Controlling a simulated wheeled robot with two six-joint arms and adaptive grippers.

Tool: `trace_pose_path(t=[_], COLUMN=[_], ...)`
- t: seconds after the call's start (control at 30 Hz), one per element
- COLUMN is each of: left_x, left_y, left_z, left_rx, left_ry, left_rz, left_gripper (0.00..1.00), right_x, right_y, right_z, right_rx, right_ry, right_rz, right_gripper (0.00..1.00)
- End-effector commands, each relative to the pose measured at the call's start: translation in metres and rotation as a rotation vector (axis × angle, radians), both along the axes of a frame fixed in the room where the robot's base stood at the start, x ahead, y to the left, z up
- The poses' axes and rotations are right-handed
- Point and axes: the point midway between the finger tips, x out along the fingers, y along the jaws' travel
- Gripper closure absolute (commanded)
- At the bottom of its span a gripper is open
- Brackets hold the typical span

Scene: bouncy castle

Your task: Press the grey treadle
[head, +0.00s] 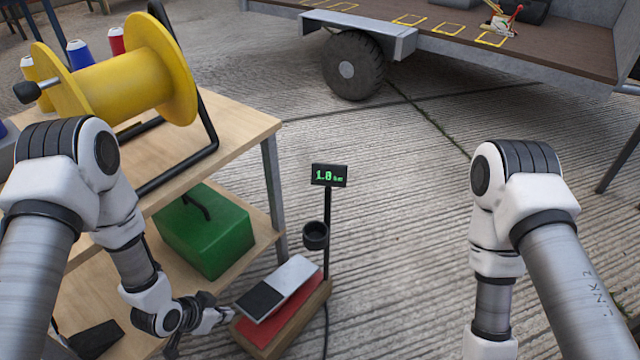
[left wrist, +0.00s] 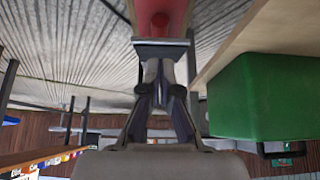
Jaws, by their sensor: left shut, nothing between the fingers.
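The grey treadle (head: 292,275) has a black pad at its near left end and sits tilted above a red base (head: 268,328) on a wooden block. My left gripper (head: 226,314) is shut and empty, low beside the treadle's near left end. In the left wrist view the closed fingers (left wrist: 160,72) point at a dark edge of the treadle unit (left wrist: 162,42), with red (left wrist: 160,14) beyond it. I cannot tell whether they touch. A display (head: 329,175) on a post behind the treadle reads 1.0 in green. My right gripper is outside the views.
A wooden shelf unit (head: 245,125) stands left of the treadle, close to my left arm. It holds a yellow reel (head: 135,75) on top and a green box (head: 205,232) below. A black cup-like holder (head: 315,236) is on the post. Floor to the right is clear.

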Motion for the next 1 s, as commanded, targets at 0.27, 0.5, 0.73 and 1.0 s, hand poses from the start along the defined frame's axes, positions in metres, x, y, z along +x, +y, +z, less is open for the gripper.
trace_pose_path(t=[0.27, 0.5, 0.73, 1.0], left_x=[0.026, 0.025, 0.033, 0.057], left_y=[-0.026, -0.026, -0.032, -0.051], left_z=[0.069, 0.066, 0.044, -0.007], left_rx=[0.003, 0.001, 0.002, 0.002], left_ry=[0.017, 0.019, 0.019, 0.018], left_rz=[-0.004, -0.002, -0.003, -0.003], left_gripper=[1.0, 1.0, 1.0, 1.0], right_x=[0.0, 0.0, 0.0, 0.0], right_y=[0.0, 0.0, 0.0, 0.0], right_z=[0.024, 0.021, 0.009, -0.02], right_rx=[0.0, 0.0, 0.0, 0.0], right_ry=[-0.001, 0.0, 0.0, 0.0], right_rz=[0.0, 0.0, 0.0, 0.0], right_gripper=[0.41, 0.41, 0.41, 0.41])
